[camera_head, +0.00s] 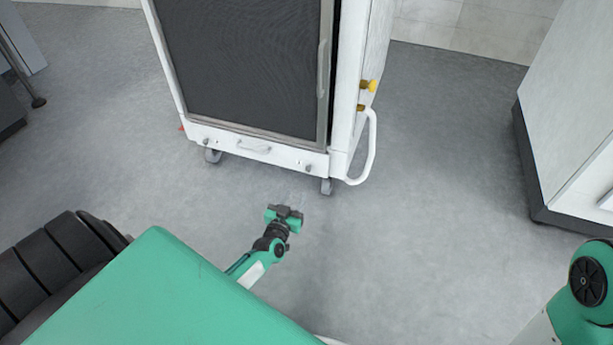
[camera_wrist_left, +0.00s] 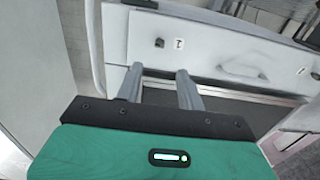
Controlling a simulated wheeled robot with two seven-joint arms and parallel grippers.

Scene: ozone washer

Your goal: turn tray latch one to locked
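The tray front is a white panel (camera_head: 285,157) low on the cabinet, with a handle (camera_head: 254,148) and a small knob near each end. In the left wrist view a small dark latch (camera_wrist_left: 159,43) sits on this panel (camera_wrist_left: 215,52) beside a label marked 1 (camera_wrist_left: 179,44). Its turned position is too small to tell. My left gripper (camera_head: 287,213) is in front of and below the panel's right end, apart from it. In the left wrist view its two grey fingers (camera_wrist_left: 160,71) are spread and empty, and the latch shows just beyond the gap. My right gripper is out of view.
The white cabinet has a dark door (camera_head: 245,65), casters (camera_head: 326,186) and a curved white side rail (camera_head: 372,150) near the panel's right end. A second white unit (camera_head: 575,120) stands at the right. The grey floor between them is clear.

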